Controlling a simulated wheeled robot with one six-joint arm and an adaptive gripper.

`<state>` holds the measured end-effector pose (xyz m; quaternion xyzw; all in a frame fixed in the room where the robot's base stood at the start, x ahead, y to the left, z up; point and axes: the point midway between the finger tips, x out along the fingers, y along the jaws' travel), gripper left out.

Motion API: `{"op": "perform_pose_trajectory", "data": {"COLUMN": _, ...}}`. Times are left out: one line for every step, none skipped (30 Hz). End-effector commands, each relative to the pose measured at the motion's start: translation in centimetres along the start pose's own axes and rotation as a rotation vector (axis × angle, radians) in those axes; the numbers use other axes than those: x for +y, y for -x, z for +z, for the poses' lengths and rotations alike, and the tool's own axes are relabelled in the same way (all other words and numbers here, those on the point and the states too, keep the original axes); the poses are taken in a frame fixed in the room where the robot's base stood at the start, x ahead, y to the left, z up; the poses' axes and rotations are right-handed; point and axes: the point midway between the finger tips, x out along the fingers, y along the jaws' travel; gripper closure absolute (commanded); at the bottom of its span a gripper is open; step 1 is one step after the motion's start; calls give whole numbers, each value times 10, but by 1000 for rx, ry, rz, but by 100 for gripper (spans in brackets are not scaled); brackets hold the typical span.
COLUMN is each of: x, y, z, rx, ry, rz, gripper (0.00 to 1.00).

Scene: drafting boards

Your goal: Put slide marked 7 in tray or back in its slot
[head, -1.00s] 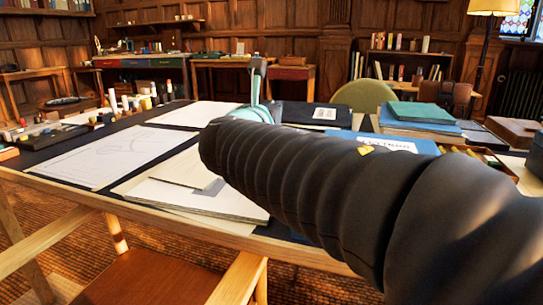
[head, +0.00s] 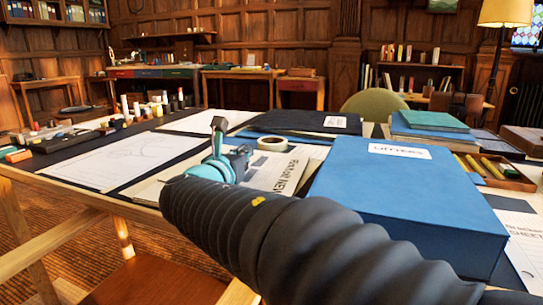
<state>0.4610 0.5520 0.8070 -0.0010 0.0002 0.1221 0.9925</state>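I cannot make out a slide marked 7 or its slot in this view. My gripper (head: 219,130) is teal with a dark tip, at the end of my black ribbed arm. It is above the papers at the middle of the desk, left of the blue box. It is seen from behind and small, so its opening and anything between its fingers cannot be told. A shallow wooden tray (head: 525,184) holding yellow pencil-like sticks lies on the right of the desk. I cannot tell whether it is the task's tray.
A large blue box (head: 400,205) with a white label stands right of my gripper. A tape roll (head: 272,143) lies behind the gripper on papers. Stacked books (head: 430,122) are at the back right. Bottles and small items crowd the left. A chair (head: 150,280) stands in front.

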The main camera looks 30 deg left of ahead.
Motion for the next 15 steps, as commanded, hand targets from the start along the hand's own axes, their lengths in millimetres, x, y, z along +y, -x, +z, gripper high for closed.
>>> {"op": "perform_pose_trajectory", "data": {"x": 0, "y": 0, "z": 0, "rx": -1, "ry": -1, "rz": 0, "gripper": 100}}
{"op": "perform_pose_trajectory", "data": {"x": 0, "y": 0, "z": 0, "rx": -1, "ry": -1, "rz": 0, "gripper": 100}}
{"op": "perform_pose_trajectory", "data": {"x": 0, "y": 0, "z": 1, "rx": -1, "ry": -1, "rz": 0, "gripper": 100}}
{"op": "perform_pose_trajectory", "data": {"x": 0, "y": 0, "z": 1, "rx": -1, "ry": -1, "rz": 0, "gripper": 100}}
{"op": "perform_pose_trajectory", "data": {"x": 0, "y": 0, "z": 1, "rx": -1, "ry": -1, "rz": 0, "gripper": 100}}
{"op": "perform_pose_trajectory", "data": {"x": 0, "y": 0, "z": 0, "rx": -1, "ry": -1, "rz": 0, "gripper": 100}}
{"op": "perform_pose_trajectory", "data": {"x": 0, "y": 0, "z": 0, "rx": -1, "ry": -1, "rz": 0, "gripper": 100}}
{"op": "perform_pose_trajectory", "data": {"x": 0, "y": 0, "z": -1, "rx": 0, "ry": -1, "rz": 0, "gripper": 100}}
{"op": "perform_pose_trajectory", "data": {"x": 0, "y": 0, "z": -2, "rx": 0, "ry": -1, "rz": 0, "gripper": 100}}
{"op": "perform_pose_trajectory", "data": {"x": 0, "y": 0, "z": -3, "rx": 0, "ry": -1, "rz": 0, "gripper": 100}}
{"op": "perform_pose_trajectory", "data": {"x": 0, "y": 0, "z": -4, "rx": 0, "ry": -1, "rz": 0, "gripper": 100}}
{"op": "perform_pose_trajectory", "data": {"x": 0, "y": 0, "z": -3, "rx": 0, "ry": -1, "rz": 0, "gripper": 89}}
{"op": "perform_pose_trajectory", "data": {"x": 0, "y": 0, "z": -3, "rx": 0, "ry": -1, "rz": 0, "gripper": 81}}
{"op": "perform_pose_trajectory", "data": {"x": 0, "y": 0, "z": -3, "rx": 0, "ry": -1, "rz": 0, "gripper": 74}}
{"op": "perform_pose_trajectory", "data": {"x": 0, "y": 0, "z": -3, "rx": 0, "ry": -1, "rz": 0, "gripper": 69}}
